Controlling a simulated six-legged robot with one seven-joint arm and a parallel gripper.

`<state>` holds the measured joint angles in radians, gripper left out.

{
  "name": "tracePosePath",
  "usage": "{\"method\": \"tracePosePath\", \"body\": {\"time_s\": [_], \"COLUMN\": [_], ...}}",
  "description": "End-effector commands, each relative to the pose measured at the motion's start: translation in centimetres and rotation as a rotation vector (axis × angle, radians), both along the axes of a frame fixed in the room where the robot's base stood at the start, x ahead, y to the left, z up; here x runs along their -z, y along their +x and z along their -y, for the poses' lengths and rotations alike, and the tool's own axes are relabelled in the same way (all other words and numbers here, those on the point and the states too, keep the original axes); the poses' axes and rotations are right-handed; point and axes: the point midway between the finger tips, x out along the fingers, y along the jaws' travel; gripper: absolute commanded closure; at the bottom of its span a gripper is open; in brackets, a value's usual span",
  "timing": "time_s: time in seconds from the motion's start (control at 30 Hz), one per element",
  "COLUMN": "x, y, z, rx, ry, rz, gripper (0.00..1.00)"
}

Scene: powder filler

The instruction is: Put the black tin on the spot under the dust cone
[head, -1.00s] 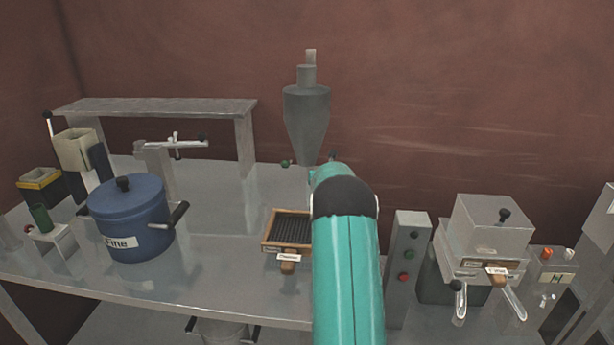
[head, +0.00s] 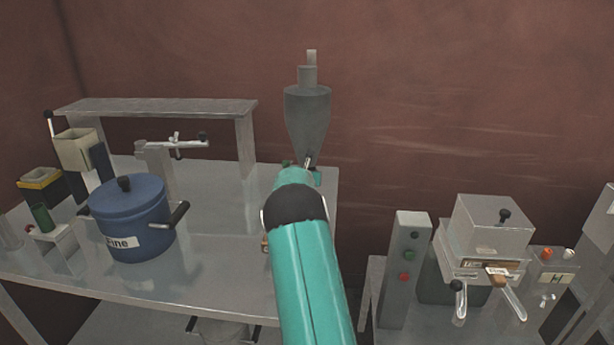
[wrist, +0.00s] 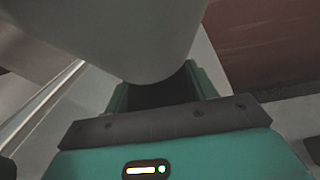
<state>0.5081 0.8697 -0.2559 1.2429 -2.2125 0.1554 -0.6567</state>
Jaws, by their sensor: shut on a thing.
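The dust cone (head: 306,118) is a grey funnel with its narrow end down at the back of the bench. In the wrist view its grey underside (wrist: 140,40) fills the top, very close to my gripper. My gripper (wrist: 160,92) has its teal fingers on either side of a dark thing, the black tin (wrist: 165,94), and is shut on it. The cone covers part of the tin. In the head view my gripper (head: 302,174) is just below the cone's tip, and my arm hides the tin and the spot under the cone.
A blue pot (head: 130,225) labelled Fine stands on the bench (head: 215,265) at left, with a grey shelf (head: 160,106) behind. A control box (head: 404,262) with buttons and a grey machine (head: 490,235) stand at right. A wooden-framed tray is almost wholly behind my arm.

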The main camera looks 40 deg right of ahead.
Motion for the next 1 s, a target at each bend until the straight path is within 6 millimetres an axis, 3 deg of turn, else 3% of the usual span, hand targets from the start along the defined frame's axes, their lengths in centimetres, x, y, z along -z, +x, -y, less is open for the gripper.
{"method": "tracePosePath", "body": {"time_s": [0.07,0.1,0.2,0.67,1.0], "x": [0.2,0.3,0.3,-0.5,-2.6], "y": [-0.1,-0.1,-0.1,-0.6,-3.7], "z": [0.1,0.1,0.0,-0.4,-4.4], "rx": [0.002,0.001,0.001,0.003,0.0], "ry": [0.0,-0.001,-0.001,0.001,-0.001], "rz": [-0.001,-0.001,-0.001,0.001,0.001], "gripper": [0.73,0.4,0.22,0.22,0.22]}}
